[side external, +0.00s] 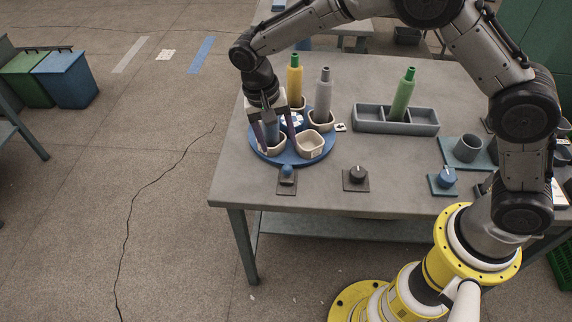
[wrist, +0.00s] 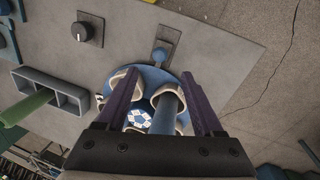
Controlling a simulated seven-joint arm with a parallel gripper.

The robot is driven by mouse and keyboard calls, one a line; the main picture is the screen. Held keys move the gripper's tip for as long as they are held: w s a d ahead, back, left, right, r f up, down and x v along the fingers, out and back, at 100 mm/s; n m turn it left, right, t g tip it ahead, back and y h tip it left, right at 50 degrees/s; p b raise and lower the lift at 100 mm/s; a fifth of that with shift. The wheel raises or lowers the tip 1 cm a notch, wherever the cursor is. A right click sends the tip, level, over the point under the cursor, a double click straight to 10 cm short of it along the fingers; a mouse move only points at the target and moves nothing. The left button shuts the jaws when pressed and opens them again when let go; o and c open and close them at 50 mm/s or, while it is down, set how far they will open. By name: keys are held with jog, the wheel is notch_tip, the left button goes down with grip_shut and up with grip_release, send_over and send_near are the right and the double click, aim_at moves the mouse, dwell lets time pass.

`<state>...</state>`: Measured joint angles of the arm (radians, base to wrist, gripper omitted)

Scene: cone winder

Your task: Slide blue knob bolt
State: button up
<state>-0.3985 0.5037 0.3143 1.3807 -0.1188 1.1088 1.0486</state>
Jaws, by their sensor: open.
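The bolt with the round blue knob (side external: 287,171) sits on a small dark plate at the front left of the table, just in front of the blue turntable (side external: 258,154). In the wrist view the blue knob (wrist: 159,55) lies beyond my fingertips, near the table edge. My gripper (side external: 277,146) is open above the turntable, its purple fingers on either side of a blue-grey cone (wrist: 166,115) standing in a cup. Whether a finger touches the cone, I cannot tell. My gripper (wrist: 160,78) is apart from the knob.
The turntable also carries a yellow bottle-like cone (side external: 294,80), a grey one (side external: 323,95) and an empty beige cup (side external: 310,145). A black dial (side external: 356,175) is right of the bolt; a blue dial (side external: 446,177) is farther right. A grey tray (side external: 428,126) holds a green cone (side external: 403,95).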

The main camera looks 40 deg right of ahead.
aim_at(286, 166)
jog(key=f, duration=0.3)
jog(key=d+f, duration=0.1)
jog(key=f, duration=0.2)
jog(key=s+f, duration=0.1)
jog(key=f, duration=0.2)
jog(key=shift+d+f, duration=0.35)
jog(key=shift+f, duration=0.05)
grip_shut()
dwell(0.9)
